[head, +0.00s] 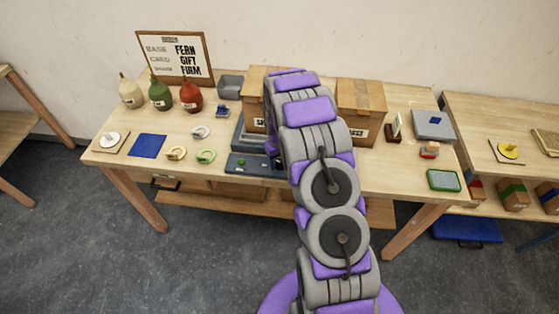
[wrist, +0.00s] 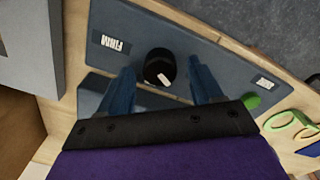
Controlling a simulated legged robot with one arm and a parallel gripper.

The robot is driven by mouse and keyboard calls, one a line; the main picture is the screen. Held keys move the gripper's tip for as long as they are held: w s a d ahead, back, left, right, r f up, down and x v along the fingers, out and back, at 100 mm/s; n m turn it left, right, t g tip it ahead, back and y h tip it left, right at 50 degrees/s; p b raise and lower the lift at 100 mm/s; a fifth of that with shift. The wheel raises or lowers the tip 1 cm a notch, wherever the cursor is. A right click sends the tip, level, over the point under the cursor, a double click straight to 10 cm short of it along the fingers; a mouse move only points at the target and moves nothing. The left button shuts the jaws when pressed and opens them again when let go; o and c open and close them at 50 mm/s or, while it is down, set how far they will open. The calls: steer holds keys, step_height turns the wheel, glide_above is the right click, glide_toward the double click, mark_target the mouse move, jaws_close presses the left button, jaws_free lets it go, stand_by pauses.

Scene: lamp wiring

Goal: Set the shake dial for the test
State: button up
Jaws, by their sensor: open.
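A black round dial (wrist: 158,64) with a white mark stands on a dark blue panel (wrist: 205,58) in the wrist view. The white mark shows on the dial's lower right, on the side towards my gripper. A white label reading FIRM (wrist: 111,44) is on the panel to the left of the dial. A second label (wrist: 264,81) at the right is too small to read. My gripper (wrist: 161,68) is open, one blue finger on each side of the dial, with gaps visible. In the head view my arm partly covers the panel (head: 243,163).
A framed board (head: 179,60) behind the table reads FERN, GIFT, FIRM. A green handle-like item (head: 207,156) lies left of the panel. Cardboard boxes (head: 361,108) stand behind my arm. Bottles, including a red one (head: 191,96), stand at the back left.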

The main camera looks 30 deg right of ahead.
mark_target(279, 163)
step_height(279, 163, up, 17)
steer(key=shift+a+f+p, duration=0.15)
steer(key=shift+p, duration=0.3)
stand_by(0.3)
steer(key=s+a+r+b, duration=0.2)
steer(key=s+a+r, duration=0.35)
steer(key=s, duration=0.45)
steer(key=s+a+r+b, duration=0.1)
steer(key=s+a+r, duration=0.45)
steer(key=s, duration=0.35)
steer(key=s+a+g+b, duration=0.1)
steer(key=s+a, duration=0.1)
steer(key=s, duration=0.8)
steer(key=s+a+f+b, duration=0.1)
steer(key=s+a, duration=0.2)
steer(key=s, duration=0.8)
steer(key=shift+s+a+f+g+b, duration=0.2)
steer(key=shift+g+b, duration=0.1)
steer(key=shift+g, duration=0.1)
steer(key=shift+c, duration=0.4)
